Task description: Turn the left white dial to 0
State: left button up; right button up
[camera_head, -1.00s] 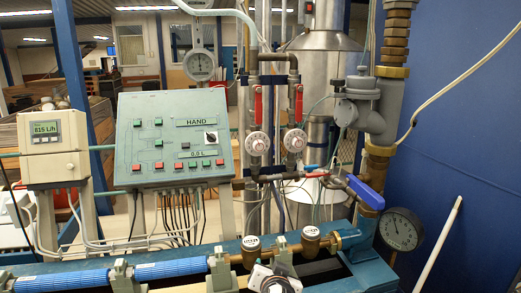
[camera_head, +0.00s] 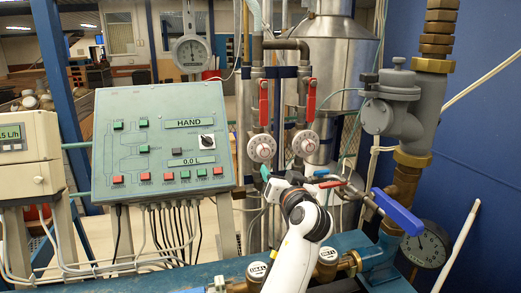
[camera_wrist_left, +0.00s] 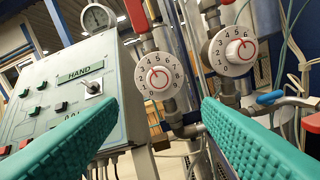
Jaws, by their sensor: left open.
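The left white dial (camera_head: 261,148) is a round white knob with numbers around its rim and a red centre. It also shows in the left wrist view (camera_wrist_left: 158,76), upper middle; I cannot tell its exact setting. The similar right white dial (camera_head: 305,144) sits beside it, and in the left wrist view (camera_wrist_left: 232,50) it is at upper right. My left gripper (camera_head: 288,180) is just below the dials in the head view. In the wrist view its teal fingers (camera_wrist_left: 160,108) are spread apart and empty, with the left dial above the gap between them. My right gripper is not in view.
A green control panel (camera_head: 160,105) with buttons stands left of the dials. Red valve handles (camera_head: 263,102) rise above them. Pipes, a blue lever (camera_head: 398,211) and a pressure gauge (camera_head: 427,246) crowd the right. Hoses and pipes run close below the dials.

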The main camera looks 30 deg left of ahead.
aim_at(265, 154)
pick_arm(q)
jog(key=p+x, duration=0.4)
jog(key=x, duration=0.7)
jog(key=shift+r, duration=0.2)
jog(key=shift+w+a, duration=0.2)
jog(key=shift+a, duration=0.1)
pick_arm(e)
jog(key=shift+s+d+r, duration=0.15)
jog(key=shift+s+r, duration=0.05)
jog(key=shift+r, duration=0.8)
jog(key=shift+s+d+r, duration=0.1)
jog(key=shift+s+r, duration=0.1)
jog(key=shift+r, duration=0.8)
